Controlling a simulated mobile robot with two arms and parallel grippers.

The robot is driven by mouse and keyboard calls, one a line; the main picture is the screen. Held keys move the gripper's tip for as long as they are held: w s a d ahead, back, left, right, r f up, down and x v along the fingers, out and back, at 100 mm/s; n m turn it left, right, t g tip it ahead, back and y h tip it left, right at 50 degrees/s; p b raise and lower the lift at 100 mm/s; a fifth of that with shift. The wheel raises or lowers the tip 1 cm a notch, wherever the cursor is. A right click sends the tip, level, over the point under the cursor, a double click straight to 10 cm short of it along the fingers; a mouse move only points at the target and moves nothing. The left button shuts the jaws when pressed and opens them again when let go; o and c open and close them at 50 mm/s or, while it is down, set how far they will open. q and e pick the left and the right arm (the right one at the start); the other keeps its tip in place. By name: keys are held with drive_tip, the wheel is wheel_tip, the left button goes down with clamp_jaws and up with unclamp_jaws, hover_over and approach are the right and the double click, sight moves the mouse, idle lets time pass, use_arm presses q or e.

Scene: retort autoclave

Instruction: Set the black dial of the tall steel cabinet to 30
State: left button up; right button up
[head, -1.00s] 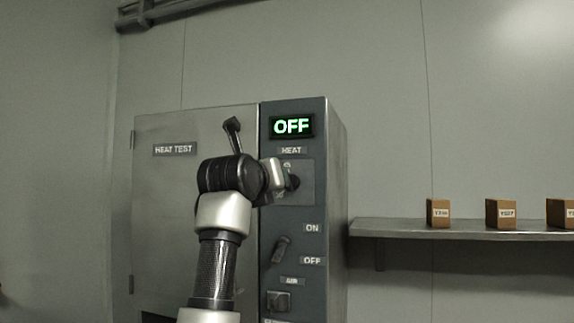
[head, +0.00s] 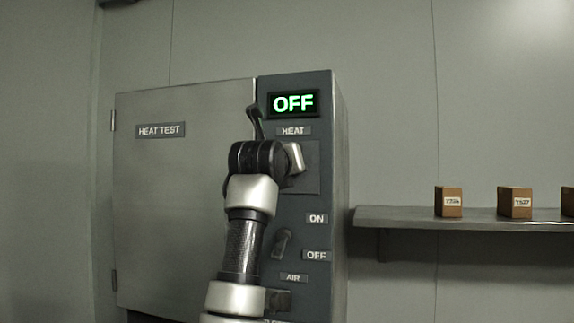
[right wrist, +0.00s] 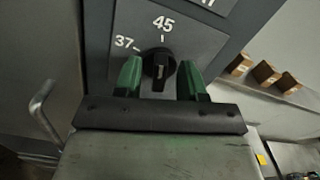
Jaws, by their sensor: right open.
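The tall steel cabinet (head: 190,200) has a dark control column with a green display (head: 293,103) reading OFF and a HEAT label. In the right wrist view the black dial (right wrist: 158,64) sits on a grey plate with the marks 37 and 45 showing; other marks are hidden. I cannot tell its setting. My right gripper (right wrist: 160,80) is open, with one green finger on each side of the dial; I cannot tell if they touch it. In the head view my right arm and gripper (head: 296,158) cover the dial. My left gripper is out of view.
Below the HEAT plate are a switch (head: 283,242) between ON and OFF labels and an AIR control (head: 279,300). A door handle (head: 254,122) stands out just left of the column. A shelf (head: 400,217) with small boxes (head: 448,202) is at the right.

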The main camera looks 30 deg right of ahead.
drive_tip(key=shift+c, duration=1.4)
clamp_jaws()
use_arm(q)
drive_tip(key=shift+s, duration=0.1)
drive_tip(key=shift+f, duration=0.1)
